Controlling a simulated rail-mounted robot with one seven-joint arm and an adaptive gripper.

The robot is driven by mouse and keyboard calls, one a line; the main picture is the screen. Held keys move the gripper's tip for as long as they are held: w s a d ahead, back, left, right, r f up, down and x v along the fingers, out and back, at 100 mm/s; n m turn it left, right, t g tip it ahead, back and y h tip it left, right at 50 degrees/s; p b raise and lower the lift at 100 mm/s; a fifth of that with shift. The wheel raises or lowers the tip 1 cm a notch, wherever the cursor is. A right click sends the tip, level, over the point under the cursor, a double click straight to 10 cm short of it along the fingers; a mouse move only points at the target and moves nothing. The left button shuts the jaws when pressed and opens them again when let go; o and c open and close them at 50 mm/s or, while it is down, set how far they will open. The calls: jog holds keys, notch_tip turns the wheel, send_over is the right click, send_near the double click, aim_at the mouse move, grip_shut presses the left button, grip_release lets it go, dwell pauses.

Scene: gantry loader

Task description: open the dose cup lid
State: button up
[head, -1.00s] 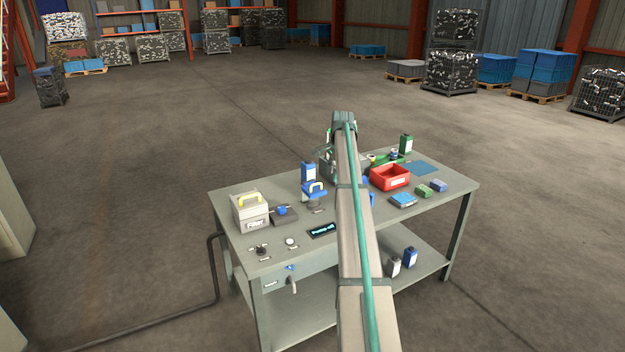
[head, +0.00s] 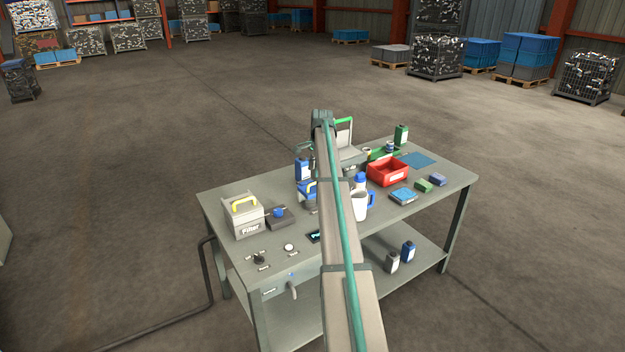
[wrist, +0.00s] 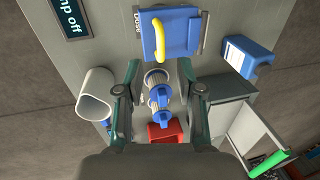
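The dose cup lid (wrist: 165,38) is a blue square plate with a yellow handle, at the top of the wrist view beside the label "Dose". It looks closed. In the head view the blue dose cup (head: 307,189) with its yellow handle is partly hidden by my arm. My gripper (wrist: 159,76) is open and empty, its two fingers pointing toward the lid with a visible gap from the handle. In the head view the fingers are mostly hidden behind my arm.
A white jug (wrist: 95,95) stands left of my gripper, a blue bottle (wrist: 248,56) to its right. Blue-capped ribbed pieces (wrist: 158,92) show between the fingers. A grey box with a raised, green-handled lid (head: 345,133), a red bin (head: 386,172) and a filter box (head: 243,215) share the bench.

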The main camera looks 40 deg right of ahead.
aim_at(313, 184)
jog(key=f, duration=0.3)
jog(key=w+f+p, duration=0.1)
jog(key=f, duration=0.2)
jog(key=shift+w+f, duration=0.15)
grip_shut()
